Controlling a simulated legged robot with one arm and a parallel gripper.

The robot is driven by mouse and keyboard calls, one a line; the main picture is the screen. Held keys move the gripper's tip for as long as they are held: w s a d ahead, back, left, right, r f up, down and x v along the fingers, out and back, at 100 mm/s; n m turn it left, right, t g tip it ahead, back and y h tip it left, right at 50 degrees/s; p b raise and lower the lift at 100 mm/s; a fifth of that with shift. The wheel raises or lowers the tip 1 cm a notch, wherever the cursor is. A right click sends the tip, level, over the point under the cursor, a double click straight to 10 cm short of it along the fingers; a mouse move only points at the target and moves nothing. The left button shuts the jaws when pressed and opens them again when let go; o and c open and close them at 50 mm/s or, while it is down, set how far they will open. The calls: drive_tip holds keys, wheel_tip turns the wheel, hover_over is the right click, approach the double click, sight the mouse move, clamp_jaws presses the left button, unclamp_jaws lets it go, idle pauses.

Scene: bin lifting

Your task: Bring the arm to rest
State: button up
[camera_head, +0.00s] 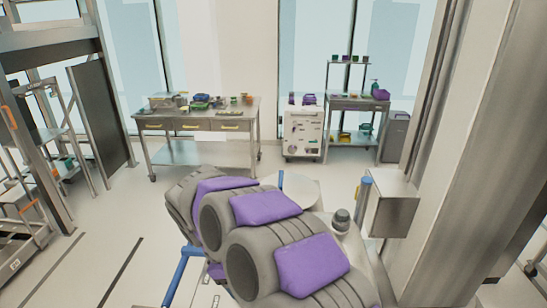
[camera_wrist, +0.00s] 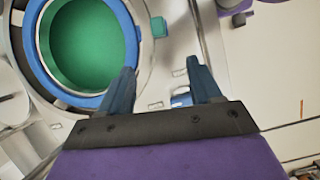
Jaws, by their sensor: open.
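My gripper (camera_wrist: 160,66) shows in the wrist view, its two dark fingers apart with nothing between them. Past the left finger is a round opening with a blue rim (camera_wrist: 101,102) and a green inside (camera_wrist: 90,42); I cannot tell what it belongs to or how far it is. In the head view, the grey and purple links of my arm fill the lower middle. The gripper's fingers cannot be made out there.
A workbench (camera_head: 190,124) with drawers and small items stands at the back. A white cabinet (camera_head: 303,133) and a shelved cart (camera_head: 355,103) stand right of it. A large pillar (camera_head: 480,150) rises close on the right. Pale floor (camera_head: 100,225) is clear on the left.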

drive_tip(key=s+d+r+m+g+y+b, duration=0.1)
drive_tip(key=s+d+m+b, duration=0.15)
drive_tip(key=s+d, duration=0.4)
drive_tip(key=s+d+r+m+y+b, duration=0.15)
drive_tip(key=s+d+m, duration=0.25)
drive_tip(key=d, duration=0.5)
drive_tip(key=s+d+f+m+y+b, duration=0.1)
drive_tip(key=s+d+m, duration=0.3)
drive_tip(key=s, duration=0.4)
drive_tip(key=s+d+f+m+y, duration=0.1)
drive_tip(key=s+d+f+m, duration=0.2)
drive_tip(key=s+m, duration=0.3)
drive_tip(key=shift+s+d+f+b, duration=0.15)
drive_tip(key=shift+s+d+b, duration=0.25)
drive_tip(key=shift+s+d, duration=0.6)
